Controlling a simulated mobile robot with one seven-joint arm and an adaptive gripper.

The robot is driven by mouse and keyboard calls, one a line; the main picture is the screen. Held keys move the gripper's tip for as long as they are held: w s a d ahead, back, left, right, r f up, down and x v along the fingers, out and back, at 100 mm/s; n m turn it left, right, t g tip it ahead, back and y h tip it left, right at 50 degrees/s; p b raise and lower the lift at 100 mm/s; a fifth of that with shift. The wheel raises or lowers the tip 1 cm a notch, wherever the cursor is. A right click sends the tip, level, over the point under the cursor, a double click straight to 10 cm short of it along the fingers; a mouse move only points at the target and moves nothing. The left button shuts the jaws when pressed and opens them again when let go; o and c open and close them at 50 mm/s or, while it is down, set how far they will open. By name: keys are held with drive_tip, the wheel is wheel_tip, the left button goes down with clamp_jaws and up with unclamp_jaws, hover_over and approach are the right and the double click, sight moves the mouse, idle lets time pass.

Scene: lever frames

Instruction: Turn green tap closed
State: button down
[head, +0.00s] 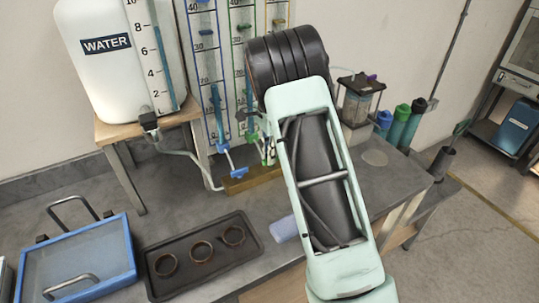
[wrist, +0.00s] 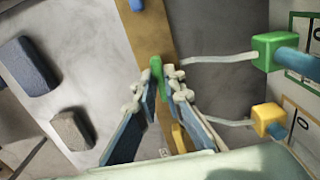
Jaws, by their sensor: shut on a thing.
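The green tap's handle (wrist: 157,68) stands over a wooden strip (wrist: 150,35) in the wrist view. My gripper (wrist: 158,82) is shut on this handle, with its fingertips on either side of it. A green block (wrist: 273,50) with a pale tube sits to the right, in front of a measuring column. In the head view my arm hides most of the gripper and the green tap. The handle's exact angle is hard to tell.
A yellow handle (wrist: 179,137) and a blue handle (wrist: 136,5) stand along the same strip. A yellow block (wrist: 268,118) is at the right. A water tank (head: 115,65), a dark tray with rings (head: 175,285) and a blue-framed box (head: 80,255) occupy the bench's left side.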

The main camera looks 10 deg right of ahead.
drive_tip(key=c, duration=2)
unclamp_jaws()
drive_tip(key=shift+r, duration=0.1)
wheel_tip(320, 180, up, 12)
drive_tip(key=shift+f, duration=0.1)
